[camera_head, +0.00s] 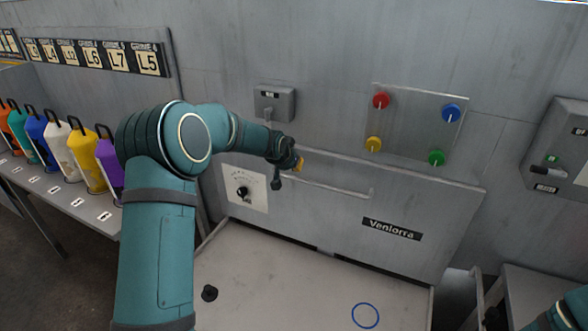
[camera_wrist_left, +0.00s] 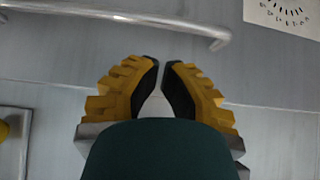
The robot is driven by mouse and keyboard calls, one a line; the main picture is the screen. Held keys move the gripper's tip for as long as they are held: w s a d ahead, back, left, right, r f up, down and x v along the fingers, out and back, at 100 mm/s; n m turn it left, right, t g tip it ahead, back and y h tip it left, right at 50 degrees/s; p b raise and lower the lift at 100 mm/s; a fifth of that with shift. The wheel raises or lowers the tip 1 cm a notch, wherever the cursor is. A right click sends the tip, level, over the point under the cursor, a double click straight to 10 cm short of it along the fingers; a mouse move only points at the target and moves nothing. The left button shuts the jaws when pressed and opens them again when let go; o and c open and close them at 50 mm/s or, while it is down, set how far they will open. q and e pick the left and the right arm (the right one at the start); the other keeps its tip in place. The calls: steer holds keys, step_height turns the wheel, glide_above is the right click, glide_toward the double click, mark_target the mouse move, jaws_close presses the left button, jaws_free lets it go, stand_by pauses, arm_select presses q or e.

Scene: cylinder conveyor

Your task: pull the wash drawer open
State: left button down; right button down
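A wide grey front panel (camera_head: 330,222) with a "Venlorra" label carries a light grey bar handle (camera_head: 335,187). I take this panel to be the drawer's front. The handle also shows in the left wrist view (camera_wrist_left: 130,17), at the top left, apart from the fingers. My left gripper (camera_head: 298,162) is near the handle's left end, which it partly hides in the head view. In the left wrist view its yellow fingers (camera_wrist_left: 160,65) have their dark tips almost together, with nothing seen between them. My right gripper is out of view; only part of that arm shows.
A dial plate (camera_head: 243,188) is left of the handle. A grey box (camera_head: 274,103) and a plate with coloured knobs (camera_head: 413,125) are on the wall above. Coloured bottles (camera_head: 83,165) stand left.

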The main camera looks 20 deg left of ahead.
mark_target(302, 174)
arm_select(q)
steer(key=x, duration=0.8)
steer(key=shift+s+b, duration=0.15)
steer(key=shift+b, duration=0.15)
